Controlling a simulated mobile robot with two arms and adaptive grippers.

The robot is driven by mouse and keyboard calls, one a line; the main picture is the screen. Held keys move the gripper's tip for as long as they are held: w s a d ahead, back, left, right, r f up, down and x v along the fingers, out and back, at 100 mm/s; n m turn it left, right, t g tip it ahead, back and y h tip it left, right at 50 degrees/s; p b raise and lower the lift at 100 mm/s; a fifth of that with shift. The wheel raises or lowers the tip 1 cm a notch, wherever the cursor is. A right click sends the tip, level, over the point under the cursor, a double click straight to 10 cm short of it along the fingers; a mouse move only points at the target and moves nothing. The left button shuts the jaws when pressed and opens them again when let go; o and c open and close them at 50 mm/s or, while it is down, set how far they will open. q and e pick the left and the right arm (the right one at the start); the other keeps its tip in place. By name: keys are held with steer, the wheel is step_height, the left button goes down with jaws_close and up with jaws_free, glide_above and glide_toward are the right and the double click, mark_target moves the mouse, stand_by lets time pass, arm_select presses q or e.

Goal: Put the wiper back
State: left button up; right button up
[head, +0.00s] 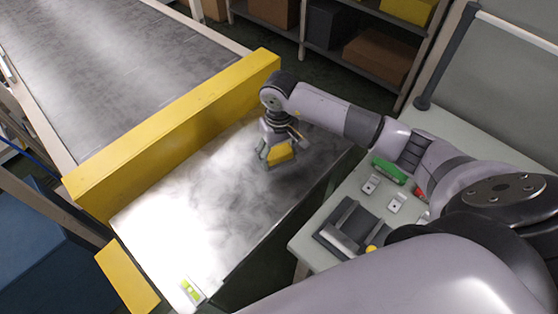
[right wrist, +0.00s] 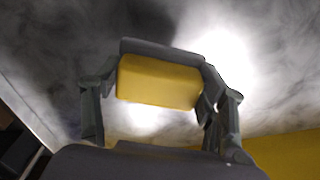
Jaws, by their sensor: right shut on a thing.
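The wiper is a yellow block with a dark grey strip along one edge. In the head view the wiper (head: 282,153) is over the far right part of the grey metal plate (head: 190,200). My right gripper (head: 277,147) is shut on it. In the right wrist view the wiper (right wrist: 160,81) sits between the two fingers of my right gripper (right wrist: 158,92), with the smeared plate behind it. I cannot tell whether the wiper touches the plate. My left gripper is not in view.
A side table (head: 305,245) at right holds a dark grey holder (head: 345,228), a green object (head: 390,171) and two small light plates. A yellow barrier (head: 180,135) separates the plate from the conveyor (head: 110,60). Shelves with boxes stand behind. A dark gap lies between plate and side table.

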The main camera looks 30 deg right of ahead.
mark_target(279, 164)
steer(key=shift+f, duration=0.3)
step_height(279, 164, down, 3)
steer(key=shift+f, duration=0.65)
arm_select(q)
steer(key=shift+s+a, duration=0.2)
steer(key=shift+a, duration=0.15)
arm_select(e)
steer(key=o, duration=1)
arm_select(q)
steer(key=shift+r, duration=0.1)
